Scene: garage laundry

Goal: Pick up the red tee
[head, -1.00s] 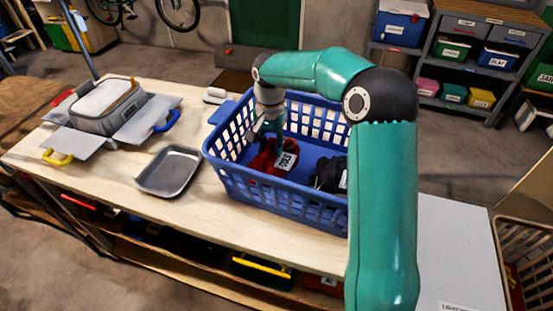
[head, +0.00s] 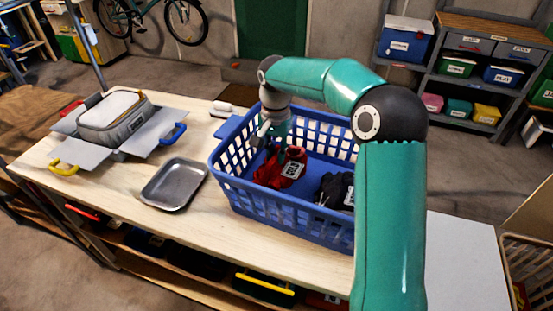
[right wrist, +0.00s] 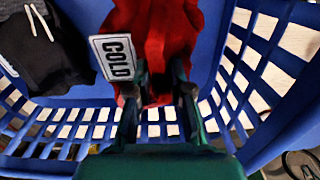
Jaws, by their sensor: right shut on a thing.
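The red tee (head: 276,173) is in the blue laundry basket (head: 300,209), at its left side. It is crumpled and carries a white tag reading COLD. My right gripper (head: 268,142) reaches down inside the basket at the tee's upper left end. In the right wrist view the tee (right wrist: 165,35) runs up from between the two fingers of the right gripper (right wrist: 158,92), which are shut on its cloth. The COLD tag (right wrist: 117,57) lies beside the left finger. Whether the tee is clear of the basket floor I cannot tell. My left gripper is out of view.
A dark garment (head: 334,188) with a white tag lies in the basket at the right, partly behind my arm. On the table are a grey tray (head: 173,185) and a grey case (head: 115,120) with open flaps. The basket walls surround the gripper.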

